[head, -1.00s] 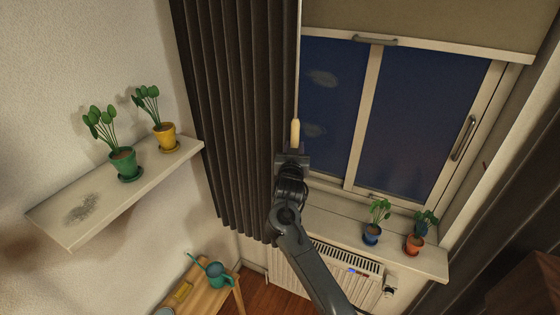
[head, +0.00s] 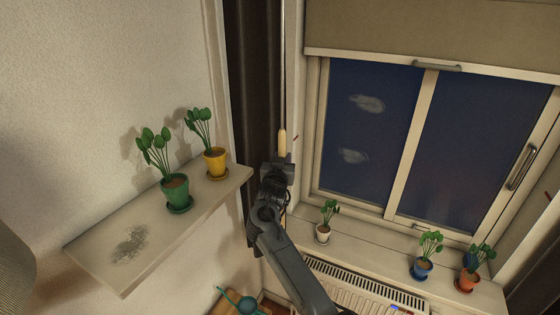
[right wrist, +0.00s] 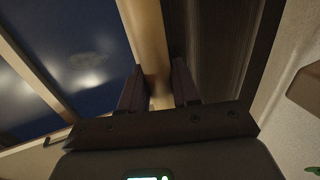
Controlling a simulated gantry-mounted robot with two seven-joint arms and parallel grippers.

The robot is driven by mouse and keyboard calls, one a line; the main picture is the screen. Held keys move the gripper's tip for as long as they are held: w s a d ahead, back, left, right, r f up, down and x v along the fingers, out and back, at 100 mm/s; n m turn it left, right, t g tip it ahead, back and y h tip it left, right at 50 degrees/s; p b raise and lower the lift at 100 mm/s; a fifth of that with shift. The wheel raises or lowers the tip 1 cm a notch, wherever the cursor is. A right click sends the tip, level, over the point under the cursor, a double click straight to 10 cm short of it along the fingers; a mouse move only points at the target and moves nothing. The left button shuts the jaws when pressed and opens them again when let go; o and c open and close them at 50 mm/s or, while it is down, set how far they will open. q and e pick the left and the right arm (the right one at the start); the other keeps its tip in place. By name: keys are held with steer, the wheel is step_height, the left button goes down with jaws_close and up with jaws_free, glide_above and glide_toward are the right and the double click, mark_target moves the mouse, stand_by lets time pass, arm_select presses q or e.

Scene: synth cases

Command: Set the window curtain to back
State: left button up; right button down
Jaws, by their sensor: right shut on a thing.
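The dark window curtain (head: 254,80) hangs bunched in a narrow strip at the left of the window (head: 400,140), beside the wall. It also shows in the right wrist view (right wrist: 215,45). A thin pull rod with a pale wooden handle (head: 282,142) hangs at the curtain's right edge. My right gripper (head: 281,160) is shut on this handle from below. In the right wrist view the handle (right wrist: 148,40) stands between the fingers (right wrist: 158,90). My left gripper is not in view.
A wall shelf (head: 105,262) with a green pot (head: 175,190) and a yellow pot (head: 215,162) juts out left of my right arm. The sill (head: 375,255) bears a white pot (head: 323,234), a blue pot (head: 422,270) and an orange pot (head: 467,280). A radiator (head: 350,288) is below.

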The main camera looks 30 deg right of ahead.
steer(key=shift+a+f, duration=0.1)
steer(key=shift+f, duration=0.15)
steer(key=c, duration=1.1)
jaws_free()
steer(key=shift+w, duration=0.15)
steer(key=shift+o, duration=0.8)
steer(key=shift+w+r, duration=0.1)
steer(key=shift+r, duration=0.05)
steer(key=b+v, duration=0.2)
steer(key=v, duration=0.9)
